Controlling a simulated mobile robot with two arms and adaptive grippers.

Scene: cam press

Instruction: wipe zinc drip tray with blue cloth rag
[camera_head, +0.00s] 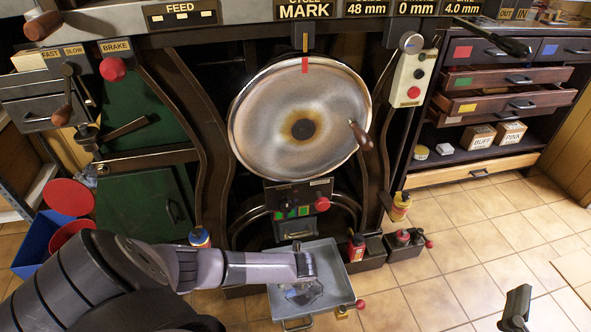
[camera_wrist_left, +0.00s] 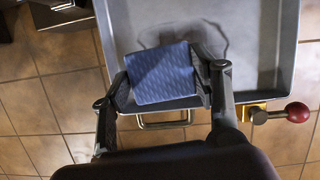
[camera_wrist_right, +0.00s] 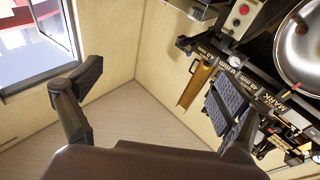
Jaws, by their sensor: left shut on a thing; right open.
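The zinc drip tray (camera_head: 334,264) is a shallow grey tray below the machine, in the lower middle of the head view. In the left wrist view the tray (camera_wrist_left: 262,40) fills the top, with a darker wet-looking patch on its floor. My left gripper (camera_wrist_left: 163,80) is shut on the blue cloth rag (camera_wrist_left: 162,74), a folded textured pad held over the tray's near edge. I cannot tell whether it touches the tray. In the head view my left gripper (camera_head: 304,278) is over the tray and hides most of the rag. My right gripper (camera_head: 515,312) is open and empty, away from the tray.
A red-knobbed lever (camera_wrist_left: 290,113) and a handle (camera_wrist_left: 163,122) sit at the tray's near edge. The large round disc (camera_head: 300,105) hangs above. Tiled floor (camera_head: 450,280) is clear at right.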

